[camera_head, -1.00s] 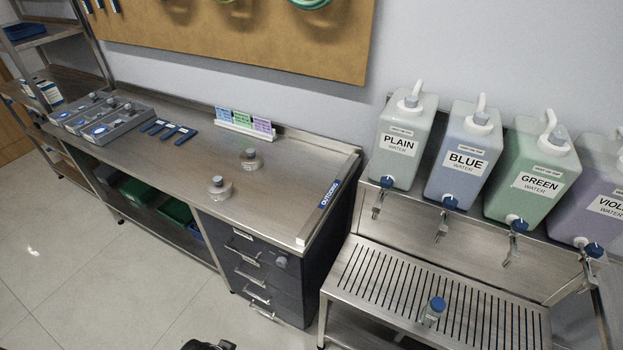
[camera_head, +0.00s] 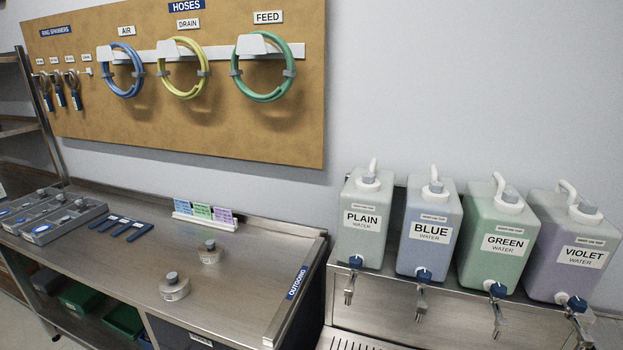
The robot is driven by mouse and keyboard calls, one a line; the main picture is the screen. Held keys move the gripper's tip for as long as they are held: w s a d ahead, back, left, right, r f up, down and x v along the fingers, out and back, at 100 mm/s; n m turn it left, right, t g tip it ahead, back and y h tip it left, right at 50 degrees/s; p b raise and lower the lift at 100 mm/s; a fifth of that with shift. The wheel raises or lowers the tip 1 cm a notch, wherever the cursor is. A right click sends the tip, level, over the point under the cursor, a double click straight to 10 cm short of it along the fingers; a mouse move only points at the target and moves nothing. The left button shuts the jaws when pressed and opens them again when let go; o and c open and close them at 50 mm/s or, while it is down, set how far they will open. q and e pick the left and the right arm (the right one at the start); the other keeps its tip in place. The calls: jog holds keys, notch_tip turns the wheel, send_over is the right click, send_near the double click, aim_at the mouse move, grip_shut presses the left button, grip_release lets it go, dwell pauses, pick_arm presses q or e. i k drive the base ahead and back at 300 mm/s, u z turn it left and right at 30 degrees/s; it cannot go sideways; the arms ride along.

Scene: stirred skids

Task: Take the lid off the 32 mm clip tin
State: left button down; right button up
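I cannot make out any tin marked 32 mm in the head view. Two low round items with grey knobs stand on the steel bench (camera_head: 120,232): a nearer one (camera_head: 174,289) and a farther one (camera_head: 210,255). No size marking on them is readable, so I cannot tell whether either is a clip tin. Neither of my grippers is in view.
A grey tray (camera_head: 42,238) with several knobbed items stands at the bench's left, beside blue strips (camera_head: 122,226). A card holder (camera_head: 202,221) stands at the back. Water containers (camera_head: 429,255) stand at right. Hoses (camera_head: 182,68) hang on the pegboard.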

aim_at(210, 249)
jog(key=u, duration=2.3)
jog(key=i, duration=1.9)
jog(key=z, duration=3.35)
